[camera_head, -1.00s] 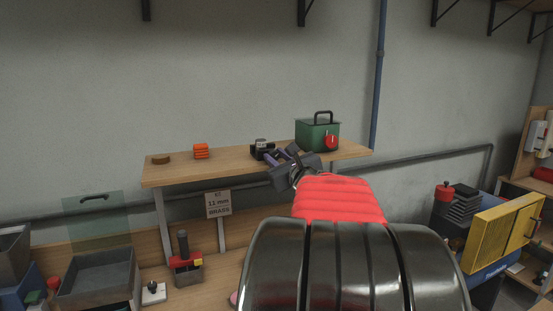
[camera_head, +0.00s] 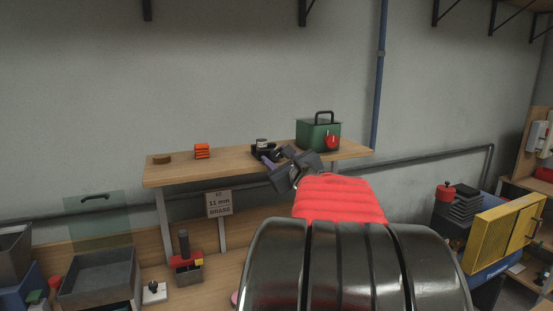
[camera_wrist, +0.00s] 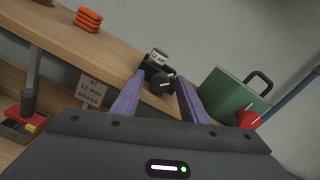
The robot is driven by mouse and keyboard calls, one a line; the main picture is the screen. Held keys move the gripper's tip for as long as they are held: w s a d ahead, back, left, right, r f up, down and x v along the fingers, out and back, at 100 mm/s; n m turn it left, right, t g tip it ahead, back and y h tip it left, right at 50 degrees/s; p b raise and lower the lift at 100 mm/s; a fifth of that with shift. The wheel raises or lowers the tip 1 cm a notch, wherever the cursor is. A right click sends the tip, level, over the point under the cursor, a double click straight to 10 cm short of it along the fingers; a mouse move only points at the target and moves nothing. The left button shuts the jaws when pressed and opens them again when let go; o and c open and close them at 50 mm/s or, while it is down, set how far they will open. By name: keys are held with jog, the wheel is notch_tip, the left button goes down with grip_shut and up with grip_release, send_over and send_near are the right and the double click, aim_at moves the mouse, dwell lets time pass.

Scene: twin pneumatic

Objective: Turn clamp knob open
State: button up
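A small black clamp (camera_head: 260,149) with a pale round top stands on the wooden shelf, partly behind my gripper. In the wrist view the clamp (camera_wrist: 153,68) shows a white label, which is too small to read surely, and a dark knob (camera_wrist: 163,83) on its near side. My gripper (camera_head: 278,156) is in front of the clamp. In the wrist view its two purple fingers are spread, with the knob seen between their tips and nothing clearly gripped. I cannot tell whether a finger touches the clamp.
A green box (camera_head: 312,134) with a black handle and red knob stands close to the right. Orange blocks (camera_head: 202,151) and a brown disc (camera_head: 161,159) lie further left on the shelf (camera_head: 225,162). A sign (camera_head: 219,204) reading 11 mm BRASS stands below.

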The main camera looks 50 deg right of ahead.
jog(key=shift+s+f, duration=0.1)
jog(key=v, duration=1.3)
jog(key=shift+s+a, duration=0.2)
jog(key=m, duration=0.4)
jog(key=shift+s+f+m, duration=0.25)
jog(key=shift+s+m, duration=0.05)
jog(key=shift+m, duration=0.1)
jog(key=shift+w, duration=0.15)
jog(key=x, duration=1.3)
jog(key=shift+w+d, duration=0.15)
jog(key=shift+w, duration=0.1)
